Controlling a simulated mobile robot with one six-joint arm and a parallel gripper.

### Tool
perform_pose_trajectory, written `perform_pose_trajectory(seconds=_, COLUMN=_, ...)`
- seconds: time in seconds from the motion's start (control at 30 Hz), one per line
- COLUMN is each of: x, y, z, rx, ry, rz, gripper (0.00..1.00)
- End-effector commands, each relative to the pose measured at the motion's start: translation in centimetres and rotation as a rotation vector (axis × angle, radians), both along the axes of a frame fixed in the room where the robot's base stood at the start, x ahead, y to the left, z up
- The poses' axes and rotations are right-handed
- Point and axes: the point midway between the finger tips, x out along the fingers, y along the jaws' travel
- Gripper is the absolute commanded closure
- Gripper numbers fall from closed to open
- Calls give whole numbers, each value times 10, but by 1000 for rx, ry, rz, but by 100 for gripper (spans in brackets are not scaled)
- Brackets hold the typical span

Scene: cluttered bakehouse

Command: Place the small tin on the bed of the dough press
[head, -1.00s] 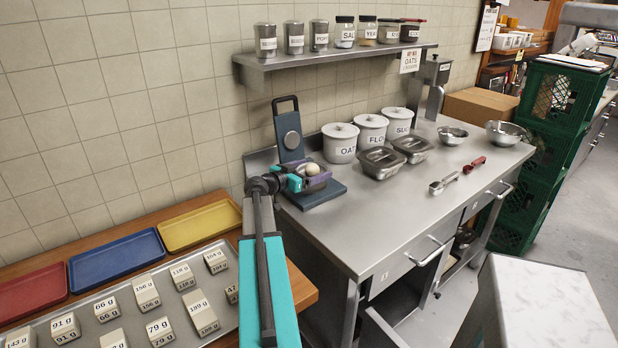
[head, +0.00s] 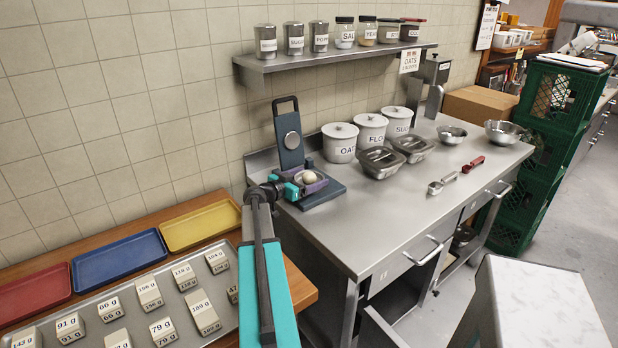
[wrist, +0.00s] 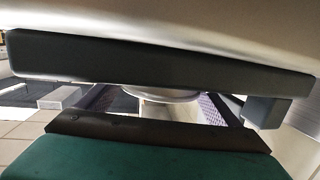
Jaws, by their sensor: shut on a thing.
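The dough press (head: 290,148) stands on the steel bench near its left end, with its dark blue upright plate and round disc raised open. Its flat bed (head: 328,195) shows in front.
Lidded white canisters (head: 340,143) and steel containers (head: 380,160) stand right of the press. A shelf (head: 340,60) with jars hangs above. A tray of labelled weights (head: 235,318) and coloured trays lie at left. The bench's front middle is clear.

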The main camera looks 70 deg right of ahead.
Motion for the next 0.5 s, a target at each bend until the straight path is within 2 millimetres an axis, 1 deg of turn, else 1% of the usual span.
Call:
perform_pose_trajectory(seconds=0.47, x=0, y=0, z=-3, rx=0, ry=0, rz=0, gripper=40)
perform_pose_trajectory(seconds=0.5, x=0, y=0, z=-3, rx=0, ry=0, rz=0, gripper=9)
